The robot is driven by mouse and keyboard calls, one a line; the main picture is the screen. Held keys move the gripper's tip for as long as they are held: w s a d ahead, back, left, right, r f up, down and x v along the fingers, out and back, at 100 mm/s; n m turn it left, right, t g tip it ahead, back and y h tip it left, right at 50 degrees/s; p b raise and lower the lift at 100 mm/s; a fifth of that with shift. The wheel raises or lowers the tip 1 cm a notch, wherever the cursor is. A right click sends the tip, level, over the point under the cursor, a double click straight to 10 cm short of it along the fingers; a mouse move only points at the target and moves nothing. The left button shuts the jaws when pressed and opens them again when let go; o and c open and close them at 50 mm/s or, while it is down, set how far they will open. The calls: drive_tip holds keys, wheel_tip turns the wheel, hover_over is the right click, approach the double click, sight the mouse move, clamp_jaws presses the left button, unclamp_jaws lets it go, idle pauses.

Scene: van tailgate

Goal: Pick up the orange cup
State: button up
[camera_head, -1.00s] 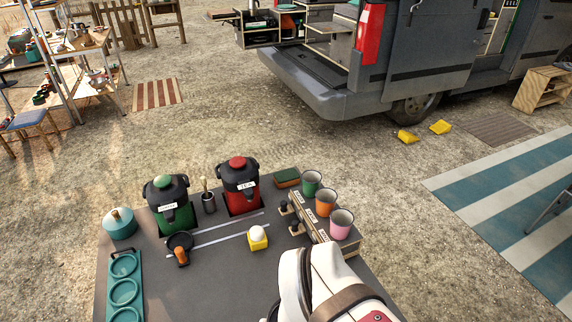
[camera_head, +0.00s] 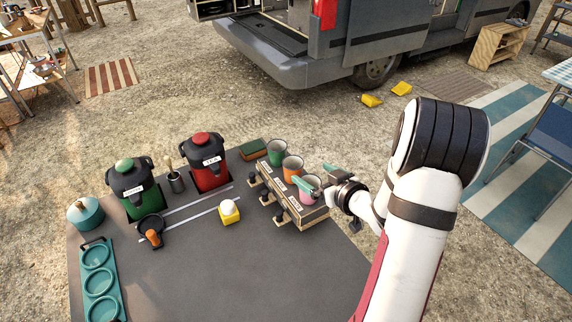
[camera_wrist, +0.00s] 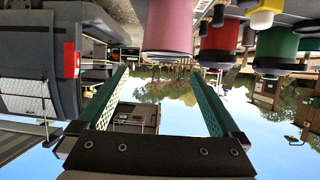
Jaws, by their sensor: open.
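The orange cup (camera_head: 292,168) stands upright on a wooden rack (camera_head: 309,216), between the green cup (camera_head: 276,152) and the pink cup (camera_head: 310,189). My gripper (camera_head: 310,186) reaches in from the right, with its teal fingers by the pink cup and the orange cup just beyond. In the wrist view my gripper (camera_wrist: 158,95) is open with nothing between its fingers. The pink cup (camera_wrist: 169,30) hangs large and upside down at the top of that view, ahead of the fingers. I cannot make out the orange cup for certain there.
A red dispenser (camera_head: 207,163) and a green dispenser (camera_head: 136,188) stand at the table's back. A yellow egg holder (camera_head: 229,212) sits left of the rack. A teal tray (camera_head: 98,283) lies at the left edge. The table's front middle (camera_head: 220,275) is clear.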

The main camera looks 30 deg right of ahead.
sight(289, 161)
drive_tip(key=x, duration=1)
drive_tip(key=shift+w+a+f, duration=0.2)
drive_tip(key=shift+a+f, duration=0.1)
drive_tip(key=c, duration=1.4)
